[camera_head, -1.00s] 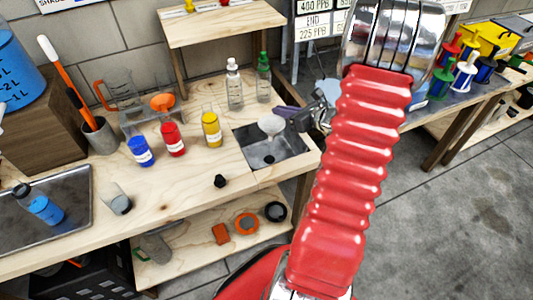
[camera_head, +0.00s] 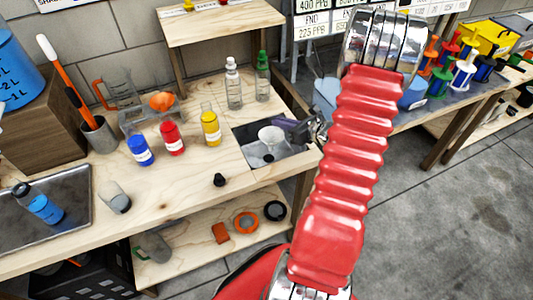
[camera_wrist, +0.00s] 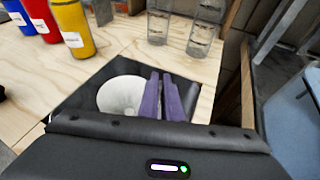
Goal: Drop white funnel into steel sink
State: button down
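The white funnel (camera_head: 270,136) is upright with its wide mouth up, over the steel sink (camera_head: 246,153) and seemingly within its opening. My gripper (camera_head: 288,127) reaches in from the right, its purple fingers at the funnel's right side. In the wrist view the funnel (camera_wrist: 121,96) lies just left of the nearly closed fingers (camera_wrist: 161,85). They appear to pinch its rim, though the exact contact is hidden behind the left finger. The sink (camera_wrist: 85,90) surrounds the funnel there. Whether the spout touches the sink floor cannot be told.
Yellow (camera_head: 210,128), red (camera_head: 172,138) and blue (camera_head: 139,150) bottles stand left of the sink. Clear bottles with a white cap (camera_head: 233,90) and a green cap (camera_head: 262,80) stand behind it. A small black cap (camera_head: 219,180) lies in front.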

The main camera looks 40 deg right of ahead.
jog(key=c, duration=1.9)
grip_release()
jog(key=shift+o, duration=0.2)
jog(key=shift+s, duration=0.1)
jog(key=v, duration=1.3)
jog(key=shift+s+r, duration=0.2)
jog(key=shift+s, duration=0.05)
